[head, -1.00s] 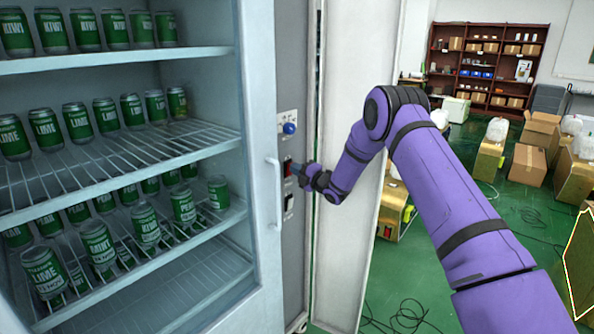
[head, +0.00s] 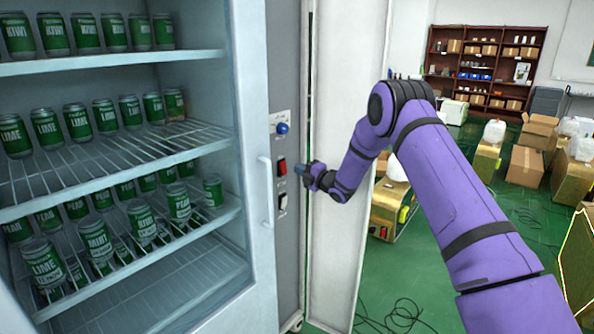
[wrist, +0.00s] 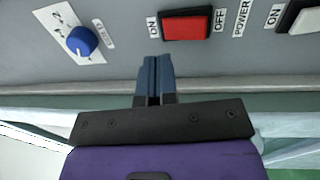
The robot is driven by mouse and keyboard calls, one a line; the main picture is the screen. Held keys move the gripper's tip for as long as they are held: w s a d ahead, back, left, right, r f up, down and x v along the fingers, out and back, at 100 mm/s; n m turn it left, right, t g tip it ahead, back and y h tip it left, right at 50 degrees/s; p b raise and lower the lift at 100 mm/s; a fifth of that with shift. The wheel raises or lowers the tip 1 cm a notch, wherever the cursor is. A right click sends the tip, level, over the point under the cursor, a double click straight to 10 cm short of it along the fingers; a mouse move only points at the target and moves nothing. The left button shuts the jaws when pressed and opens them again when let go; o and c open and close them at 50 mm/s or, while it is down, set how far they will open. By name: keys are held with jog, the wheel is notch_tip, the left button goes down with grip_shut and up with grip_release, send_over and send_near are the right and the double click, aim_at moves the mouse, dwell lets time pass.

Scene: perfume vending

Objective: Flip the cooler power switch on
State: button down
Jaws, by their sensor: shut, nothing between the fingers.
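The red power switch (head: 282,167) sits on the grey side panel of the cooler (head: 262,120), below a blue knob. In the wrist view the red rocker (wrist: 186,27) lies in a black frame, between the labels ON at its left and OFF at its right, with POWER printed further right. My gripper (head: 300,169) is just to the right of the switch in the head view. In the wrist view its blue fingers (wrist: 154,62) are together and empty, pointing at the ON end of the switch, with a small gap visible.
A blue knob (wrist: 82,41) on a white plate and a white switch (wrist: 306,17) flank the red switch. The cooler's door handle (head: 267,190) stands out to the left. A white door panel (head: 345,130) stands open behind my arm.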

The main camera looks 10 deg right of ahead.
jog(key=s+d+r, duration=0.1)
jog(key=s+d, duration=0.4)
jog(key=s, duration=0.1)
jog(key=shift+s+r, duration=0.25)
jog(key=shift+r, duration=0.05)
